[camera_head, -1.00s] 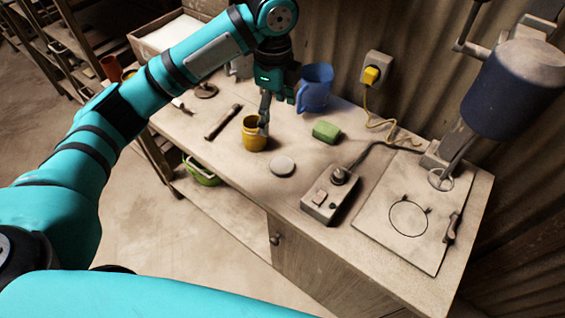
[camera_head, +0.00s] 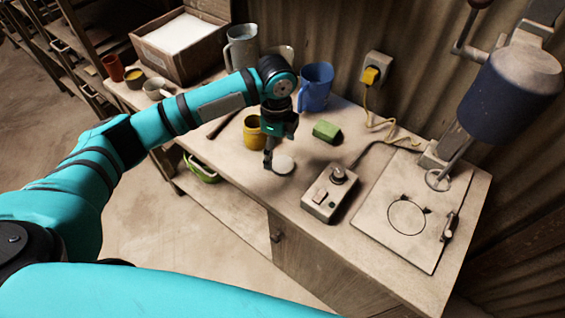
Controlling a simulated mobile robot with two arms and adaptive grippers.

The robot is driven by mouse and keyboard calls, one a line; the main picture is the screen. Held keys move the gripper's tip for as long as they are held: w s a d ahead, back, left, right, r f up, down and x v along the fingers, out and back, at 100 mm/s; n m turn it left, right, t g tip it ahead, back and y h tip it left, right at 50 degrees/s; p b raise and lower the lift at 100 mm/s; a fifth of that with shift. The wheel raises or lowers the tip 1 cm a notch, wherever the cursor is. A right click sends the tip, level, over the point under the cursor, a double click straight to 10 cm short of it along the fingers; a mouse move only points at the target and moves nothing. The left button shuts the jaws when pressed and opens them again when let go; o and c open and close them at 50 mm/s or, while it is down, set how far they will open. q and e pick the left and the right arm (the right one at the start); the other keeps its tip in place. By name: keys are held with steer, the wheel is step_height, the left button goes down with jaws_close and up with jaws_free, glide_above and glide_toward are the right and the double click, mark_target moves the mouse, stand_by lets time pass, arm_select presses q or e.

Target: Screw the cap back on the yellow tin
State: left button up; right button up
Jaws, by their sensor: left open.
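The yellow tin (camera_head: 251,134) stands upright on the bench, its right side partly hidden by my left gripper. A pale round disc, which looks like the cap (camera_head: 284,165), lies flat on the bench to the right of and nearer than the tin. My left gripper (camera_head: 269,163) is open and points down at the left edge of the disc. Whether its fingers touch the disc or the bench cannot be told. My right gripper is not in view.
A green block (camera_head: 326,131) and a blue jug (camera_head: 315,88) stand behind the disc. A control box (camera_head: 329,194) with a knob is to the right, beside a flat plate (camera_head: 424,235) under the dark blue press head (camera_head: 510,92). A cardboard box (camera_head: 185,45) and mugs stand at the back left.

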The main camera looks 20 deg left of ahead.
mark_target(281, 163)
arm_select(q)
steer(key=f, duration=0.1)
steer(key=f+p, duration=0.1)
steer(key=f, duration=0.1)
steer(key=d+f, duration=0.1)
steer(key=f, duration=0.1)
steer(key=shift+f, duration=0.1)
steer(key=shift+a, duration=0.1)
steer(key=c, duration=0.8)
